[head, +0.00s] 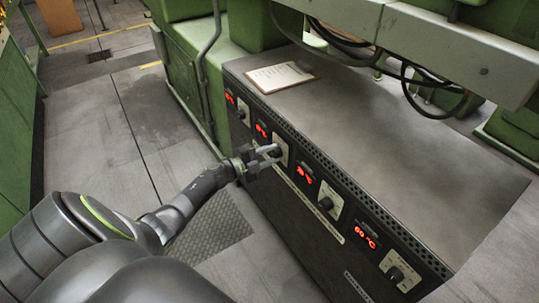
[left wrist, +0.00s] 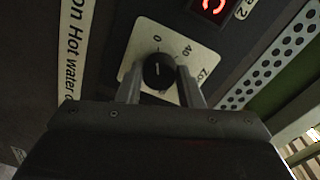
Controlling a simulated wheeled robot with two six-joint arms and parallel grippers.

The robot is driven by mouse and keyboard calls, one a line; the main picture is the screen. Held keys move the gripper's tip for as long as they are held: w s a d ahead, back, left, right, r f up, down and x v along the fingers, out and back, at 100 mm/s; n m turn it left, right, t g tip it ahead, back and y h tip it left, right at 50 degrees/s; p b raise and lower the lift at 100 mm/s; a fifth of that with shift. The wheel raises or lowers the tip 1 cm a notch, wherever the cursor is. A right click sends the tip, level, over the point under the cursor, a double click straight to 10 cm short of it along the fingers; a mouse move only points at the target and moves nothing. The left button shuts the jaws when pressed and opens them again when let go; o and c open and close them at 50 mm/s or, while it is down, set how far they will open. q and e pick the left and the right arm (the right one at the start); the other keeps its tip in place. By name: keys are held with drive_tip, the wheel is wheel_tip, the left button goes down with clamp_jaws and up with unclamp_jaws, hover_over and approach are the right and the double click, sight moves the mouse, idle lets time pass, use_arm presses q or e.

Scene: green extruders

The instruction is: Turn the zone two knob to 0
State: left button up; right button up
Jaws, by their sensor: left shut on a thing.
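The knob (left wrist: 158,71) is round and black on a pale plate (left wrist: 150,38) marked 0 and 40. Its short white line runs roughly up and down in the left wrist view, in line with the 0 above it. In the head view, my left gripper (head: 272,155) is at the second knob from the far end of the panel. Its fingers (left wrist: 160,88) sit on both sides of the knob, shut on it. The knob is largely hidden by the gripper in the head view. A "2" shows beside the red display (left wrist: 210,6). My right gripper is not in view.
The dark control box (head: 400,120) carries further knobs (head: 325,203) and (head: 395,274), with red displays (head: 365,237) beside them. A clipboard (head: 281,76) lies on its top. Green machine parts (head: 190,90) stand behind. Floor (head: 100,150) is open to the left.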

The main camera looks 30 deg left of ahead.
use_arm(q)
drive_tip(key=o, duration=1)
drive_tip(key=v, duration=1.7)
drive_tip(key=shift+s+a+f, duration=0.1)
drive_tip(key=shift+s+f, duration=0.05)
drive_tip(key=shift+s, duration=0.05)
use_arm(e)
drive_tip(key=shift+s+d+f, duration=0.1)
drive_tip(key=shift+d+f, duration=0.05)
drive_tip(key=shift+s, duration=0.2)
